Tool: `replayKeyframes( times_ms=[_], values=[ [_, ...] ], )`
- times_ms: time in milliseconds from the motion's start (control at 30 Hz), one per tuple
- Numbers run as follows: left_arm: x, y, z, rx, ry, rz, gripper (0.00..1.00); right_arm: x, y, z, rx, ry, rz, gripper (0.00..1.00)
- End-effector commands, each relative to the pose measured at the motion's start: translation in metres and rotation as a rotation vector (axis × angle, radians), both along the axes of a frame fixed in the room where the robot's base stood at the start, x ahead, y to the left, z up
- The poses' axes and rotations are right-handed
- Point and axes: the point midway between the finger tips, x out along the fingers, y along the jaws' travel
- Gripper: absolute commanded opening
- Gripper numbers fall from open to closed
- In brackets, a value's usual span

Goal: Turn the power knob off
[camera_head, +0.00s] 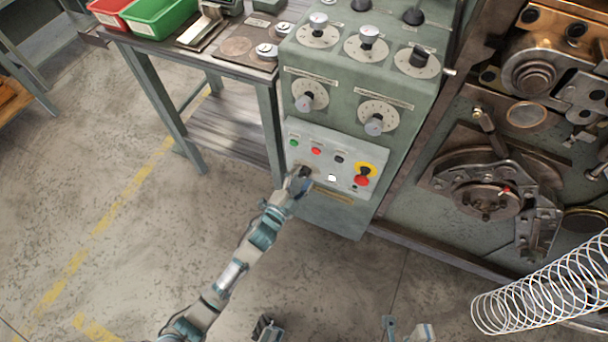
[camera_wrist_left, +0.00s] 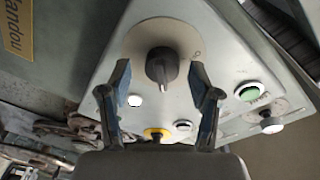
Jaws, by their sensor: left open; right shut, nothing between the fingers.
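The power knob (camera_wrist_left: 162,65) is a dark grey rotary knob on a round pale plate on the control panel (camera_head: 327,156). In the left wrist view it sits between the two blue-padded fingers of my left gripper (camera_wrist_left: 160,98), with a gap visible on each side. A pale mark shows on the knob's face. In the head view my left gripper (camera_head: 300,178) is at the lower left corner of the panel and largely hides the knob. My left gripper is open. My right gripper (camera_head: 391,323) shows only in part at the bottom edge, shut and empty.
The panel also carries a green button (camera_head: 294,142), a red button (camera_head: 316,151) and a red emergency stop (camera_head: 362,180) on yellow. Dials line the green cabinet (camera_head: 336,79) above. A workbench (camera_head: 200,55) stands to the left, a coil spring (camera_head: 540,290) at lower right.

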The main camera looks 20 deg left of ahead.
Motion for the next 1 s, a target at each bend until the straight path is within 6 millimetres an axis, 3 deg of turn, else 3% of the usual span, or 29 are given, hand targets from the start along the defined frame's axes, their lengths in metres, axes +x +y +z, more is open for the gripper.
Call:
replayKeyframes(
  times_ms=[333, 600, 1000],
  values=[
    [0.0051, -0.0008, 0.0009, -0.001, 0.000, 0.000, 0.63, 0.0014, 0.0002, 0.0004, 0.000, -0.004, 0.001, 0.00],
    [0.0049, -0.0010, 0.0002, -0.001, 0.001, -0.001, 0.03, 0.0015, 0.0002, 0.0003, 0.000, -0.003, 0.000, 0.00],
    [0.0047, -0.0018, 0.0006, -0.065, 0.005, 0.000, 0.03, -0.0016, -0.0002, 0.0052, 0.001, -0.005, 0.000, 0.00]
  ],
)
